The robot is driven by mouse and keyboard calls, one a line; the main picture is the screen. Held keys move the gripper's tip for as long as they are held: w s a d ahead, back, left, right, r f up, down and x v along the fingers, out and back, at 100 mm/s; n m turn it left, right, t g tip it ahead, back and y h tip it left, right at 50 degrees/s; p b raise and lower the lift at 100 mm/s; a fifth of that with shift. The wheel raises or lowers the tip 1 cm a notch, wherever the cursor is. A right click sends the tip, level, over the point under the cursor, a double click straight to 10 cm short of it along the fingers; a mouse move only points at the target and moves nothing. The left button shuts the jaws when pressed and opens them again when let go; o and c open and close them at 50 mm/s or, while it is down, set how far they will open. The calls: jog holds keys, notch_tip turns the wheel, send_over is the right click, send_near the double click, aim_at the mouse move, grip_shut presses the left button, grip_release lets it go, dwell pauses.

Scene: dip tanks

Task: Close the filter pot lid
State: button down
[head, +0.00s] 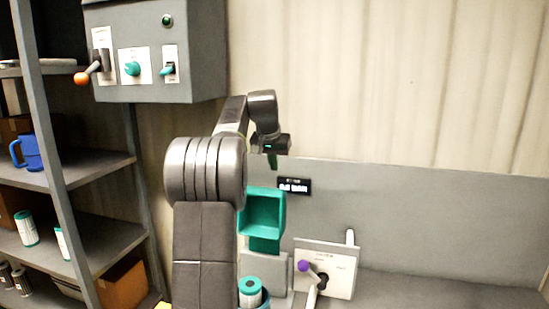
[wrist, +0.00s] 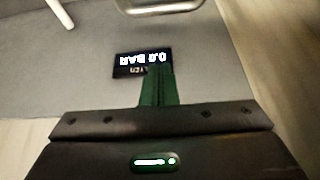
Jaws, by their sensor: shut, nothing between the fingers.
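A teal, hollow, box-shaped piece (head: 262,213), which looks like the filter pot lid standing open, is in the middle of the head view, with its hollow side facing me. Below it, a cartridge with a teal top and white label (head: 250,292) sits at the bottom edge, partly hidden by my arm. A blue rim beside it may be the pot. My gripper (head: 272,161) is above the teal piece, pointing down, apart from it. Its green fingers also show in the wrist view (wrist: 158,88); they are together with nothing between them.
A dark pressure display (head: 294,185) is on the grey back panel; it reads 0.0 BAR in the wrist view (wrist: 128,64). A white plate with a purple-knobbed lever (head: 304,266) is at right. A control box (head: 155,50) and shelves (head: 85,170) stand left. The right counter is clear.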

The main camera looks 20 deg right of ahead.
jog(key=f, duration=0.1)
jog(key=s+f, duration=0.1)
jog(key=f, duration=0.1)
jog(key=a+f, duration=0.1)
jog(key=f, duration=0.1)
jog(key=shift+s+a+p, duration=0.1)
jog(key=shift+s+p, duration=0.05)
jog(key=shift+p, duration=0.25)
jog(key=shift+s, duration=0.1)
